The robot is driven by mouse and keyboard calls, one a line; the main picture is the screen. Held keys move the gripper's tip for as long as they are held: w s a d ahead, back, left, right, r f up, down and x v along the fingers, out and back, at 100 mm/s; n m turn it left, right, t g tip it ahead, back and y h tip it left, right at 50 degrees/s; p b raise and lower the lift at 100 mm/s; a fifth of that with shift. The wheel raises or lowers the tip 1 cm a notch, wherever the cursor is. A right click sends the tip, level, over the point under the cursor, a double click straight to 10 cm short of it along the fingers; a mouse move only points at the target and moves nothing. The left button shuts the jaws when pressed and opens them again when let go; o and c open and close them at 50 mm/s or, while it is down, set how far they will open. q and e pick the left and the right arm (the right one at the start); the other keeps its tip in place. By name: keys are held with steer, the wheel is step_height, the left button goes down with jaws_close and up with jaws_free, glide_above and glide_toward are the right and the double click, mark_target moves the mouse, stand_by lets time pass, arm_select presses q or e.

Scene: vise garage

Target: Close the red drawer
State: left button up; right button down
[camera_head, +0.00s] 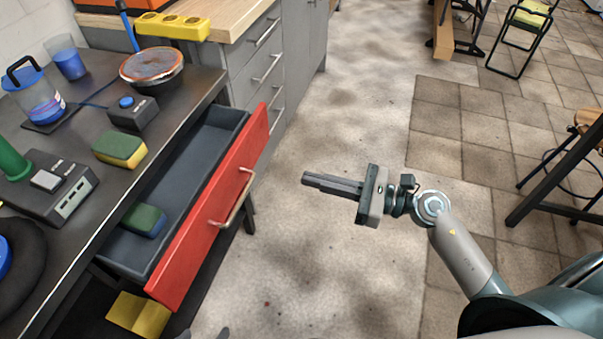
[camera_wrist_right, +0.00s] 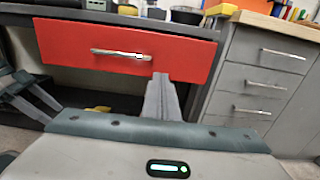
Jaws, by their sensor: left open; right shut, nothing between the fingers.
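The red drawer (camera_head: 212,210) is pulled out from under the dark workbench, its inside showing. A metal bar handle (camera_head: 236,198) is on its red front. A green and blue sponge (camera_head: 144,219) lies inside. My right gripper (camera_head: 306,180) is shut and empty, to the right of the drawer front and apart from it, fingers pointing toward it. In the right wrist view the red front (camera_wrist_right: 125,48) is ahead, and the shut fingers (camera_wrist_right: 162,80) overlap its lower edge near the handle. Only the fingertips of my left gripper (camera_head: 205,334) show at the bottom edge, spread apart.
The workbench (camera_head: 105,195) holds a green and yellow sponge (camera_head: 120,149), a small black button box (camera_head: 134,112), a round tin and blue-lidded jug. A grey cabinet (camera_head: 262,65) stands beyond the drawer. A yellow block (camera_head: 138,314) is below it. The floor right of the drawer is clear.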

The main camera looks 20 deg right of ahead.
steer(key=p, duration=0.2)
glide_toward(245, 162)
steer(key=x, duration=0.5)
arm_select(q)
steer(key=shift+s+a+f+g+y, duration=0.15)
steer(key=shift+s+a+g+y, duration=0.15)
steer(key=shift+a, duration=0.3)
steer(key=shift+s+a+f+g+y, duration=0.1)
steer(key=shift+s+a+g+y, duration=0.1)
steer(key=shift+s+a+g, duration=0.3)
arm_select(e)
steer(key=shift+w+a+f, duration=0.15)
steer(key=shift+w+a, duration=0.25)
steer(key=shift+a, duration=0.15)
arm_select(q)
steer(key=shift+w+a, duration=0.1)
steer(key=shift+w, duration=0.05)
arm_select(e)
steer(key=x, duration=1.2)
steer(key=shift+w+a+p, duration=0.15)
steer(key=shift+w+p, duration=0.05)
steer(key=shift+p, duration=0.2)
arm_select(q)
steer(key=shift+s+a+f+g+y, duration=0.1)
steer(key=shift+s+a+g+y, duration=0.2)
steer(key=shift+s+a, duration=0.3)
steer(key=shift+w+d, duration=0.1)
arm_select(e)
steer(key=shift+r, duration=0.3)
